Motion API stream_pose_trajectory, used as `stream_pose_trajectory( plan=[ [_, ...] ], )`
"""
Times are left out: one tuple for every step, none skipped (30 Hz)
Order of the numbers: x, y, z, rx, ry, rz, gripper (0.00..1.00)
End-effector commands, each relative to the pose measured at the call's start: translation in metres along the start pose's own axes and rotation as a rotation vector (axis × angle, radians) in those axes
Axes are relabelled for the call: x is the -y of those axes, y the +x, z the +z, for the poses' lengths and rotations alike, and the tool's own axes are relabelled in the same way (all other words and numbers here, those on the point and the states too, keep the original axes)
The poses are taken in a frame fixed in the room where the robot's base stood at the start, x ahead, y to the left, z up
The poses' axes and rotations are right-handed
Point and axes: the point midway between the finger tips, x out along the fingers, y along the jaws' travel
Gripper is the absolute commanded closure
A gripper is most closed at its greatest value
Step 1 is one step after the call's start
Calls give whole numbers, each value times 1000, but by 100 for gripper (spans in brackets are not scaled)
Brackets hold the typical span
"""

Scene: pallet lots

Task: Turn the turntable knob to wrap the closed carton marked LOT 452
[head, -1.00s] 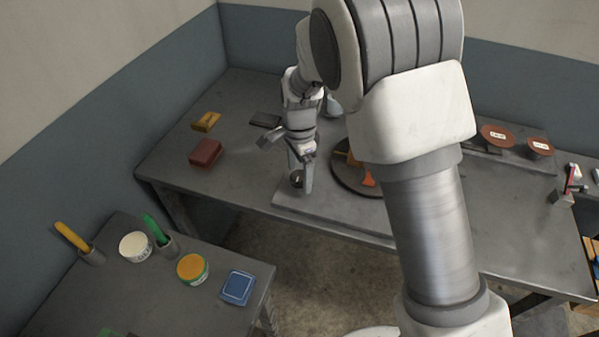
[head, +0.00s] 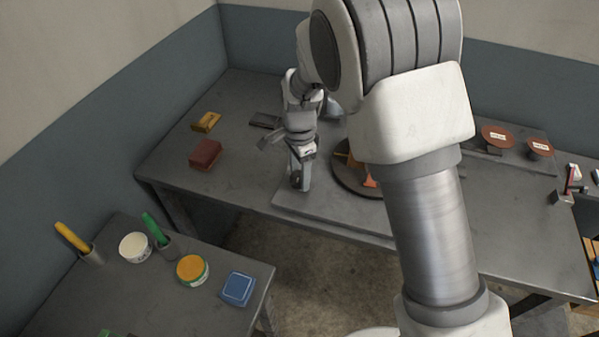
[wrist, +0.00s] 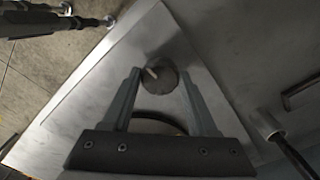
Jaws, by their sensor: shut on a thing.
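The turntable knob (wrist: 158,80) is a dark round knob with a pale pointer line, on the corner of a grey base plate (wrist: 95,75). My gripper (wrist: 160,74) is shut on it, one finger on each side; in the head view my gripper (head: 300,183) points down at the plate's left end. The round dark turntable (head: 347,180) is right of my gripper, partly hidden by my arm. An orange-brown piece (head: 369,180) shows on it. Most of any load there is hidden, and no LOT 452 mark can be read.
A dark red block (head: 205,153), a yellow block (head: 206,122) and a dark flat item (head: 265,120) lie left on the bench. Two reddish discs with labels (head: 495,137) (head: 539,147) stand at the right. A nearer side table holds tubs, pens and a blue box (head: 238,288).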

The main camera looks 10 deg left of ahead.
Motion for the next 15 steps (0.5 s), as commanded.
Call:
stream_pose_trajectory(
  plan=[
    [0,0,0,0,-11,0,96],
    [0,0,0,0,-20,0,96],
    [0,0,0,0,-34,0,96],
    [0,0,0,0,-45,0,96],
    [0,0,0,0,-60,0,96],
    [0,0,0,0,-81,-1,96],
    [0,0,0,1,-99,-1,96],
    [0,0,0,1,-119,-1,96],
    [0,0,-1,0,-148,0,96],
    [0,0,-1,0,-171,0,96],
    [0,0,-1,0,-196,0,96],
    [0,0,0,0,-231,-1,96],
    [0,0,0,1,-258,-1,96],
    [0,0,-1,0,-285,-1,96],
    [0,0,-1,0,-323,0,96]
  ],
)
